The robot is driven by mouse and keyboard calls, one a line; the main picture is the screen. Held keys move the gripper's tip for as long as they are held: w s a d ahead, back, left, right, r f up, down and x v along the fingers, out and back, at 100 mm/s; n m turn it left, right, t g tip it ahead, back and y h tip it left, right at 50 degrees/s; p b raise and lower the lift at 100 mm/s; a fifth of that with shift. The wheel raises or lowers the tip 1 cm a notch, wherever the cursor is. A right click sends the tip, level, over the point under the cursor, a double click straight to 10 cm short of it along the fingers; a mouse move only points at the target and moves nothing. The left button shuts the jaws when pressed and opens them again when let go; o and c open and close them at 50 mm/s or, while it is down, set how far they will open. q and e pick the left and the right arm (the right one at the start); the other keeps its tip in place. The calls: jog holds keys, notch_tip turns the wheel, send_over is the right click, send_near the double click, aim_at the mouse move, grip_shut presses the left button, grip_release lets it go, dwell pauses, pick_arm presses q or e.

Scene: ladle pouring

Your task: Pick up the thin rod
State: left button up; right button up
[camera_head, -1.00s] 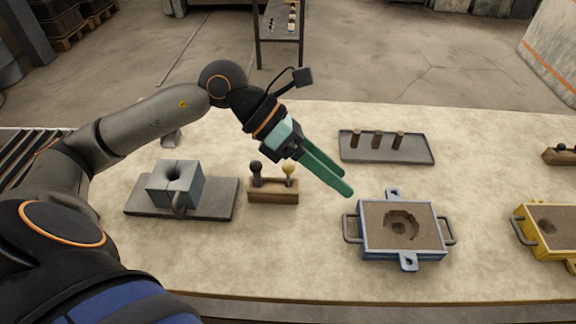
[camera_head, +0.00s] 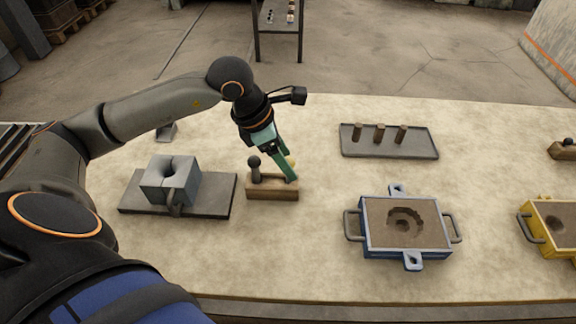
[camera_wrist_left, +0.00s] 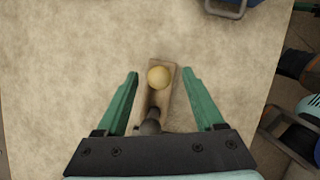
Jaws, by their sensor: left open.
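A wooden block stand (camera_head: 268,189) on the table holds two upright knobbed rods. The rod with the pale yellow knob (camera_head: 291,162) is mostly hidden behind my gripper in the head view. The rod with the dark knob (camera_head: 254,166) stands left of it. My left gripper (camera_head: 292,176) is open at the right end of the stand. In the left wrist view its green fingers point down on both sides of the stand, with the yellow knob (camera_wrist_left: 159,77) between their tips, apart from both. The rod under that knob is hidden there.
A grey split block (camera_head: 170,180) on a plate stands left of the stand. A blue sand-filled mould (camera_head: 375,250) stands to the right, a yellow one (camera_head: 537,240) farther right. A grey tray (camera_head: 420,153) with three small cylinders lies behind. The table between stand and blue mould is clear.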

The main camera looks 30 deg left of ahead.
pick_arm(q)
jog(key=x, duration=0.4)
jog(key=shift+w+d+f, duration=0.1)
jog(key=shift+w+f, duration=0.05)
jog(key=shift+c, duration=0.3)
grip_shut()
